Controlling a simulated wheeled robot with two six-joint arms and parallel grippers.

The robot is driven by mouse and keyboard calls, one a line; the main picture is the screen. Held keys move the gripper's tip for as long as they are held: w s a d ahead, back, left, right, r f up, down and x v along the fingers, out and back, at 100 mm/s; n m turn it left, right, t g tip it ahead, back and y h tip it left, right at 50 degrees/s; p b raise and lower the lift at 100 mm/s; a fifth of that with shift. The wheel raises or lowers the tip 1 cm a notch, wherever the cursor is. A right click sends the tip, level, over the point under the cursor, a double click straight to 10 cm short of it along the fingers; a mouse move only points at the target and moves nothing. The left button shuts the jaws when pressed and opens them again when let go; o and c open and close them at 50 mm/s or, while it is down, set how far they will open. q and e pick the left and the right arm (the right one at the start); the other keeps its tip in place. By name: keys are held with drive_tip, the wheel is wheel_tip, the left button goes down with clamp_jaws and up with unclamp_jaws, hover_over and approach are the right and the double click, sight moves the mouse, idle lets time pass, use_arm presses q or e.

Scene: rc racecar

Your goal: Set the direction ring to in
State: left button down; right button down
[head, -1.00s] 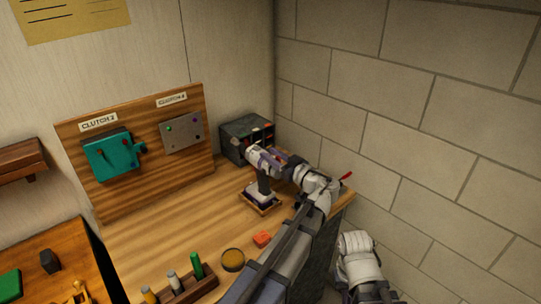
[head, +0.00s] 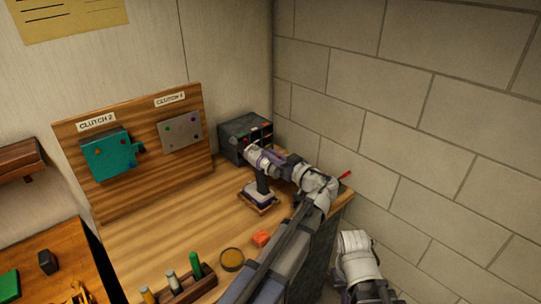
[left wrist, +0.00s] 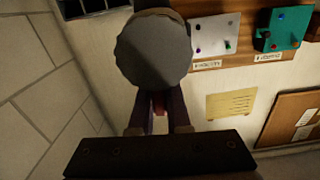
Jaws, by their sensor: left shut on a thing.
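A power driver stands upright on the bench, with a dark handle (head: 264,182) and a pale, wide foot (head: 258,197). My right gripper is out of view.
A dark case (head: 240,140) stands behind the driver, close to the brick wall. A wooden board (head: 140,170) holds teal and grey clutch boxes.

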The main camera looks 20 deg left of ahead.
use_arm(q)
drive_tip(key=shift+w+d+f+m, duration=0.15)
drive_tip(key=shift+w+m, duration=0.15)
drive_tip(key=shift+m, duration=0.55)
drive_tip(key=shift+w+d+m, duration=0.2)
drive_tip(key=shift+w+m, duration=0.05)
drive_tip(key=shift+m, duration=0.65)
drive_tip(key=shift+w+d+f+m, duration=0.15)
drive_tip(key=shift+w+m, duration=0.15)
drive_tip(key=shift+m, duration=0.55)
drive_tip(key=c, duration=0.9)
unclamp_jaws()
